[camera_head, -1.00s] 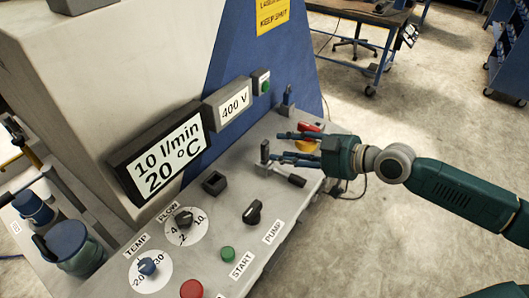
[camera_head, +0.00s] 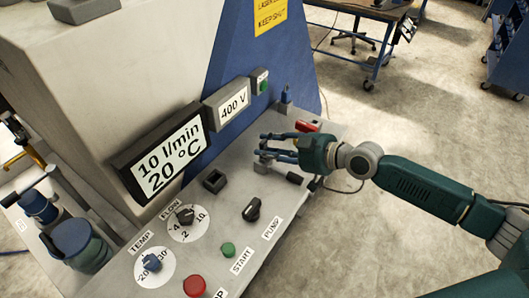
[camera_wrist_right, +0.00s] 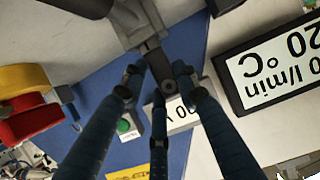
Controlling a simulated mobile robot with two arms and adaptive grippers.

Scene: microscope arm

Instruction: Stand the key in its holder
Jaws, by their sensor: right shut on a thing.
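A dark key (camera_wrist_right: 158,62) with a round, pierced end stands between the fingertips of my right gripper (camera_wrist_right: 158,78) in the right wrist view. Its other end meets a grey block (camera_wrist_right: 128,22); I cannot tell how deep it sits. In the head view my right gripper (camera_head: 265,147) is shut on the key, just above the grey block (camera_head: 262,167), and its fingers mostly hide the key. A small black square socket (camera_head: 214,181), which looks like the holder, is on the panel to the left of the block. My left gripper is not in view.
A black handle (camera_head: 294,178) lies beside the grey block. A red and yellow switch (camera_head: 307,126) is behind the gripper. A black knob (camera_head: 252,210) and the flow dial (camera_head: 185,216) are nearer. The display (camera_head: 160,155) rises behind the socket.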

